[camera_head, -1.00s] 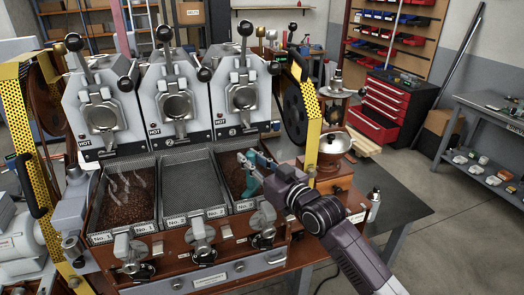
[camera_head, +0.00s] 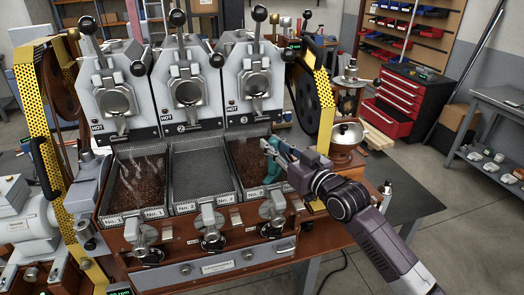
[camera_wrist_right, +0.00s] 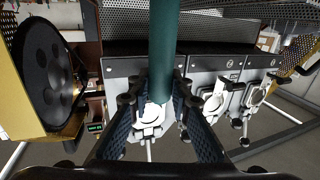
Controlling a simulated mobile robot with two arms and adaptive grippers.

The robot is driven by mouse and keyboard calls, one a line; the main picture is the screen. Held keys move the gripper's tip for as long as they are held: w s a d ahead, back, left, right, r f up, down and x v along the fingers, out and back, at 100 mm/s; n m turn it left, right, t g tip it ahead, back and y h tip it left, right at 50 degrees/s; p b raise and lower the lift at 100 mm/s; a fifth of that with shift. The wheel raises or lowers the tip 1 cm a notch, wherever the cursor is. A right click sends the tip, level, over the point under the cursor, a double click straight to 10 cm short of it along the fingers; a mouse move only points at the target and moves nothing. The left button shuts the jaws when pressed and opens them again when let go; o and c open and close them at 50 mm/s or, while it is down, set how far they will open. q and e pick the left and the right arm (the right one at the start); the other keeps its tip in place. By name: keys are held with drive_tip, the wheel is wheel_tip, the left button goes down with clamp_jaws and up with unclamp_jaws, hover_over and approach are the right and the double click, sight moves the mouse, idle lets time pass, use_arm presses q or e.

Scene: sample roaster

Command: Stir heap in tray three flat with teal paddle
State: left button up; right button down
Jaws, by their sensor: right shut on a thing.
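Tray three (camera_head: 262,192) is the rightmost of the mesh cooling trays and holds dark brown beans (camera_head: 246,160). My right gripper (camera_head: 279,153) is over the right side of this tray, shut on the teal paddle (camera_head: 272,172). In the right wrist view the paddle's teal shaft (camera_wrist_right: 163,45) stands between the two dark fingers (camera_wrist_right: 160,105). The paddle's lower end and its contact with the beans are hidden or too small to tell. The gripper covers part of the tray, so the heap's shape is unclear. My left gripper is not in view.
Tray one (camera_head: 113,220) at left holds steaming beans; tray two (camera_head: 200,165) in the middle looks empty. Roasters marked HOT (camera_head: 255,85) stand behind the trays. A yellow perforated guard (camera_head: 322,100) stands close to my right arm. Levers (camera_head: 272,208) stick out in front.

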drive_tip(key=shift+w+d+f+b, duration=0.1)
drive_tip(key=shift+w+d+b, duration=0.15)
drive_tip(key=shift+d, duration=0.35)
drive_tip(key=shift+w+d, duration=0.15)
drive_tip(key=shift+d, duration=0.4)
drive_tip(key=shift+a+r, duration=0.1)
drive_tip(key=shift+r, duration=0.1)
drive_tip(key=s+a+p, duration=0.2)
drive_tip(key=a+p, duration=0.2)
drive_tip(key=a, duration=0.3)
drive_tip(key=shift+s, duration=0.2)
